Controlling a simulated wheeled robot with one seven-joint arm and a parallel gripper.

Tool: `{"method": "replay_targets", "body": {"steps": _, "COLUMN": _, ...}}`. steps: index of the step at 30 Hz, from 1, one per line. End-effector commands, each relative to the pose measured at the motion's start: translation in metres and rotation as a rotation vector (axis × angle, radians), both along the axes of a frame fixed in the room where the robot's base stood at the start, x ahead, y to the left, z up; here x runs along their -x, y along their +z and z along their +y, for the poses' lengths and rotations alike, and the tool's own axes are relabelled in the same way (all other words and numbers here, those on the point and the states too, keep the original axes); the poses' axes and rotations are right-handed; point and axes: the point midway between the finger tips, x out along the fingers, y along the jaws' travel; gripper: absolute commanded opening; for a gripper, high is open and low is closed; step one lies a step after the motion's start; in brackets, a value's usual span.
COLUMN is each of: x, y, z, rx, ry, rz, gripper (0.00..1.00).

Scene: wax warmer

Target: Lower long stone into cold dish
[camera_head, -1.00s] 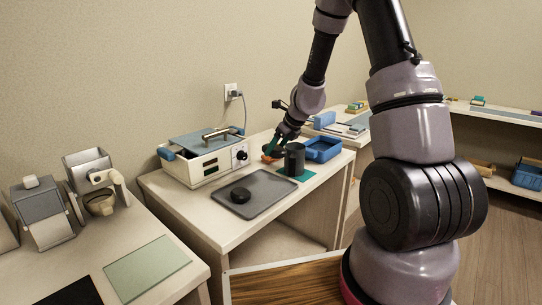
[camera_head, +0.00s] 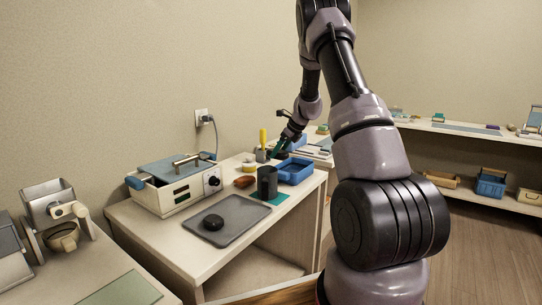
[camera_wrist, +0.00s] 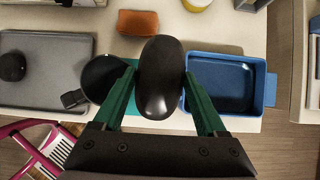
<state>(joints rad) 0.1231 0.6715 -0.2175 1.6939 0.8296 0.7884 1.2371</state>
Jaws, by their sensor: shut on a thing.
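My gripper (camera_wrist: 159,76) is shut on a long, dark, glossy stone (camera_wrist: 160,90), held between its two green fingers. In the head view my gripper (camera_head: 281,147) is raised near the back left of the blue dish, and the stone is hard to make out there. The blue dish (camera_head: 294,180), apparently the cold dish, stands at the right end of the table. In the wrist view the dish (camera_wrist: 225,88) lies just right of the stone, its visible floor empty. The stone is apart from the dish, over the gap between it and the dark cup.
The dark cup (camera_head: 267,183) stands on a teal mat (camera_head: 279,198) left of the dish. A brown block (camera_head: 244,182) lies behind it. A grey tray (camera_head: 238,230) bears a round dark stone (camera_head: 213,222). The white warmer (camera_head: 176,195) stands left, its lid closed.

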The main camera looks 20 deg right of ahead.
Motion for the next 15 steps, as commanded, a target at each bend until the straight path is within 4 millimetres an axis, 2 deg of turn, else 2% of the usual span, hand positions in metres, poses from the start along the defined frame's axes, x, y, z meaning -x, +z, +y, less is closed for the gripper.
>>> {"method": "replay_targets", "body": {"steps": 15, "x": -0.058, "y": -0.023, "z": -0.084, "rx": 0.001, "ry": -0.001, "rz": 0.0, "gripper": 0.0}}
